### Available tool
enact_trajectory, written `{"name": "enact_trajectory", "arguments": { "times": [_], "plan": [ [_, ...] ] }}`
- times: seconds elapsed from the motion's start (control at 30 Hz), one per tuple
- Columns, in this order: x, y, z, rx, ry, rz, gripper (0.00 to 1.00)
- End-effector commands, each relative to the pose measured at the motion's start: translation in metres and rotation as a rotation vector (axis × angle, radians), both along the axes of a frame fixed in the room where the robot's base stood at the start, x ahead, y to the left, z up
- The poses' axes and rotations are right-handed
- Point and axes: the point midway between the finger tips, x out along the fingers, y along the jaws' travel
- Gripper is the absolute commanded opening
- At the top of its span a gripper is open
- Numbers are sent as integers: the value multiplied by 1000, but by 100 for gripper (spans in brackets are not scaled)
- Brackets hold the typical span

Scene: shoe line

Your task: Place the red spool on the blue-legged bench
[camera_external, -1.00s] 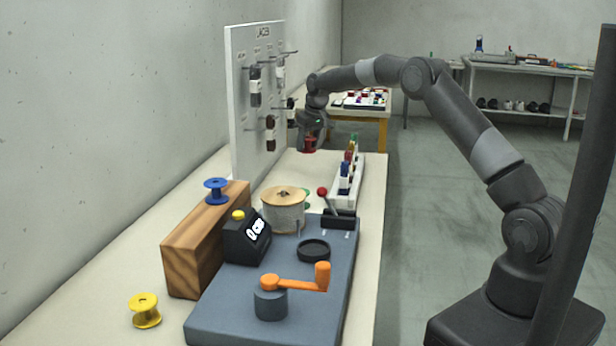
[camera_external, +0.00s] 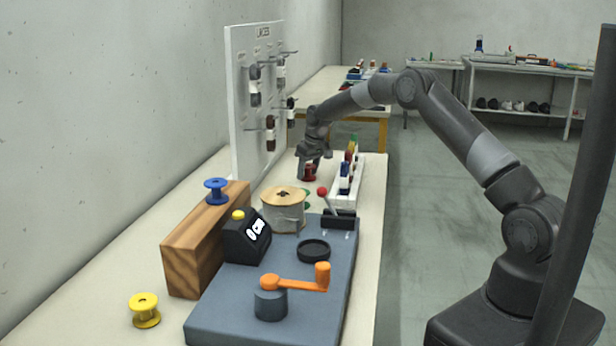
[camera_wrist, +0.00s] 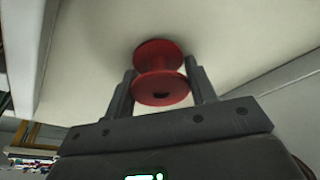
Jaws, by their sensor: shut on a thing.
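The red spool (camera_external: 309,174) is held upright, low over the far part of the near pale bench top (camera_external: 352,262). I cannot tell whether it touches the surface. My gripper (camera_external: 310,164) points down and is shut on the spool. In the wrist view, the spool (camera_wrist: 160,82) sits between the two fingers of my gripper (camera_wrist: 162,84), with a faint shadow on the pale top beside it. No blue legs show in either view; the near bench's legs are hidden. The bench behind has yellow legs (camera_external: 383,134).
A white lace board (camera_external: 240,110) stands left of the gripper. A white rack with coloured items (camera_external: 348,194) stands to its right. A cord reel (camera_external: 283,212), a winding machine (camera_external: 225,310), a wooden block with a blue spool (camera_external: 216,190) and a yellow spool (camera_external: 145,311) are nearer.

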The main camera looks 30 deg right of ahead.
Motion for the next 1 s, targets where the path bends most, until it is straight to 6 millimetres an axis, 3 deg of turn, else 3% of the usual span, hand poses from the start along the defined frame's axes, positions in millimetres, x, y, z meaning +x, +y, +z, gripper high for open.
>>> {"name": "enact_trajectory", "arguments": {
  "times": [0.07,0.1,0.33,0.67,1.0],
  "plan": [
    [0,0,-3,0,1,0,29],
    [0,0,-3,0,0,0,53],
    [0,0,-2,0,0,0,72],
    [0,0,2,0,-1,0,73],
    [-16,-3,64,1,-4,-1,73]
  ]
}}
